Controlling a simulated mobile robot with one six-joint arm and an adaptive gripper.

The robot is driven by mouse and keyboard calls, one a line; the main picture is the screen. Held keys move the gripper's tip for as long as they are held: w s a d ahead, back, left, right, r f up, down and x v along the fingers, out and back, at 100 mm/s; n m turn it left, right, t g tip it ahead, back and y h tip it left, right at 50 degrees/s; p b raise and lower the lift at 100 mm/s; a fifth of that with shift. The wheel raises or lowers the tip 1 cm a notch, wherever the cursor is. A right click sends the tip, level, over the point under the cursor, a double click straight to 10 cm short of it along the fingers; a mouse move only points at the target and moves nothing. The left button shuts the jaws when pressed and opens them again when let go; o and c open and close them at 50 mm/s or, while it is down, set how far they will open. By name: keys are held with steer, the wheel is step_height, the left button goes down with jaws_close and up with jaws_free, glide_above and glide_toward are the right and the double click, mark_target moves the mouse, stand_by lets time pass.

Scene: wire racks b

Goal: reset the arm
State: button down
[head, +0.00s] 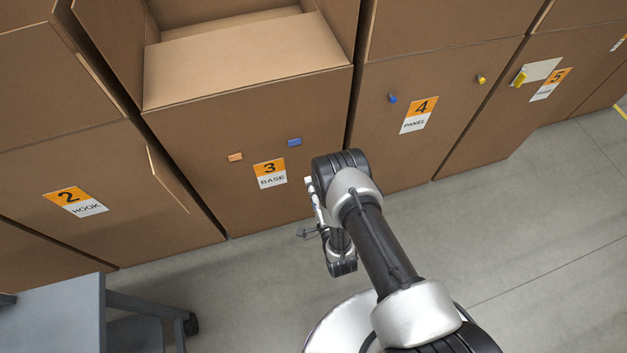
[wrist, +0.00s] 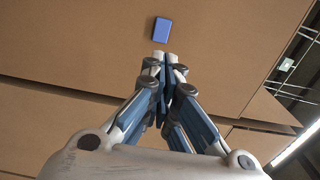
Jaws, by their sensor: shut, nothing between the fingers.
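My arm reaches up from the bottom of the head view and bends in front of the box labelled 3 BASE. My gripper (wrist: 165,58) fills the lower middle of the wrist view, its fingers closed together with nothing between them. A blue block (wrist: 162,31) on the box face shows just beyond the fingertips, apart from them. In the head view the gripper is mostly hidden behind and below my wrist, so its fingers are hard to make out there.
Cardboard box 3 (head: 200,185) has an open top and carries an orange block (head: 235,157) and a blue block (head: 294,142). Boxes 2 (head: 130,225), 4 (head: 385,150) and 5 (head: 500,140) stand beside it. A grey cart (head: 60,315) is at lower left. Grey floor (head: 540,250) is clear at right.

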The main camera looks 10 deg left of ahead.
steer(key=shift+w, duration=0.1)
